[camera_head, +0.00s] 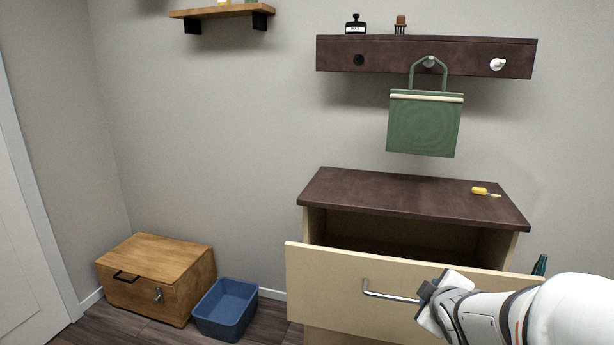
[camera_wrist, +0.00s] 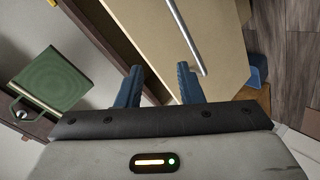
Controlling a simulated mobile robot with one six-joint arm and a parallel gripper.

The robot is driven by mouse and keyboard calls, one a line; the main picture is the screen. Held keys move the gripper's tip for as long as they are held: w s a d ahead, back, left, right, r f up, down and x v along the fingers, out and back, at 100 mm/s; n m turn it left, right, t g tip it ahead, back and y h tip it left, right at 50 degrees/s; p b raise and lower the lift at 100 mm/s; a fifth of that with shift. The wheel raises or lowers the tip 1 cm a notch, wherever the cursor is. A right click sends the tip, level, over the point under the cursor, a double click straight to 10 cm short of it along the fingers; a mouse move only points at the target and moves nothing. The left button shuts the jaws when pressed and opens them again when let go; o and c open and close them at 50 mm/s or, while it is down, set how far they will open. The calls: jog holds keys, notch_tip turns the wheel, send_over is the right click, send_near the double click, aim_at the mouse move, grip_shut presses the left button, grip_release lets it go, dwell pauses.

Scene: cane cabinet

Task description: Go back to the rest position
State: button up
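My gripper (camera_head: 430,300) is in front of the pulled-out drawer (camera_head: 330,285) of the dark-topped cabinet (camera_head: 410,197), at the right end of the drawer's metal handle (camera_head: 385,295). In the wrist view the two blue fingers of my gripper (camera_wrist: 160,80) stand apart with a gap between them. The handle (camera_wrist: 185,35) runs close to the right finger there and does not lie clearly between the fingers. The wrist view also shows the drawer's pale front (camera_wrist: 220,45). The drawer stands open; its inside is mostly hidden.
A yellow-handled tool (camera_head: 482,191) lies on the cabinet top. A green bag (camera_head: 424,125) hangs from a peg rack (camera_head: 430,45) above. A wooden chest (camera_head: 150,270) and a blue bin (camera_head: 225,308) stand on the floor at left. A dark green object (camera_head: 540,265) shows behind the drawer's right end.

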jog(key=s+a+r+m+g+y+p, duration=0.1)
jog(key=s+a+r+m+g+p, duration=0.3)
jog(key=s+r+p, duration=0.4)
jog(key=s+a+r+m+g+y+p, duration=0.1)
jog(key=s+a+r+m+g+p, duration=0.3)
jog(key=s+r+p, duration=0.5)
jog(key=a+m, duration=0.2)
jog(key=shift+s+a+r+g+p, duration=0.3)
jog(key=shift+a+r+g, duration=0.05)
jog(key=shift+g, duration=0.05)
